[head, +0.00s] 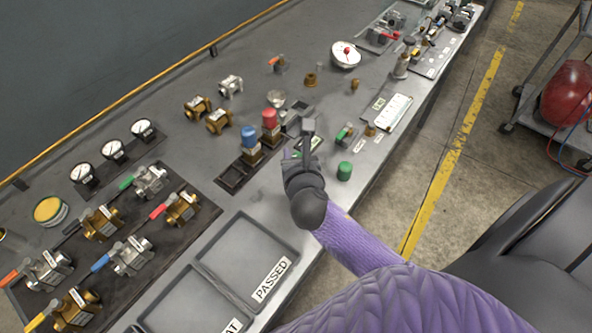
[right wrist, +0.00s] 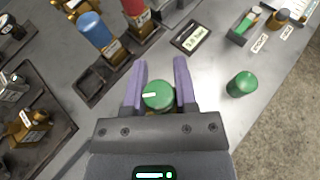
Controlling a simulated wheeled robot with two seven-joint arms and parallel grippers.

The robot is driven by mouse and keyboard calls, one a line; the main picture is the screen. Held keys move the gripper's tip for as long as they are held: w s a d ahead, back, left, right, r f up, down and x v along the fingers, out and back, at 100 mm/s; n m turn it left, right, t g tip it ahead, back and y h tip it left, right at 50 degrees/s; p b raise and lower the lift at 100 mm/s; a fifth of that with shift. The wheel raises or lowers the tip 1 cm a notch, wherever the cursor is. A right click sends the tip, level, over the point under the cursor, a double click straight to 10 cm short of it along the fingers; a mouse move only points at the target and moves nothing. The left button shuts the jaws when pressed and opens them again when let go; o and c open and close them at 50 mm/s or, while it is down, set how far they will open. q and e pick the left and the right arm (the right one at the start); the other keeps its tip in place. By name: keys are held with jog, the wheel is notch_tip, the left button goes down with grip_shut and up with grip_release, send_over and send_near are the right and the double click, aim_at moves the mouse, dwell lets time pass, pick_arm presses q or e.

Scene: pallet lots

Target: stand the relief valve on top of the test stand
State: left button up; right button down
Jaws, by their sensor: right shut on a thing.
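My right gripper (head: 300,154) is over the bench, right of the blue- and red-capped valves. In the right wrist view its purple fingers (right wrist: 159,84) are shut on a round green-capped thing (right wrist: 157,96), which I take to be the relief valve. Its lower part is hidden, and I cannot tell whether it touches the bench. A grey block-like fixture (head: 293,122), possibly the test stand, is just beyond the gripper in the head view, partly hidden by it. My left gripper is not in view.
Blue-capped (head: 249,138) and red-capped (head: 269,122) valves stand in a dark rack (head: 232,178) to the left. A PASSED tray (head: 243,225) is nearer.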

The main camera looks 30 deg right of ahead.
notch_tip(320, 180, down, 5)
jog(key=shift+r+b, duration=0.1)
jog(key=shift+b, duration=1.1)
jog(key=shift+r, duration=0.1)
jog(key=shift+c, duration=2)
grip_release()
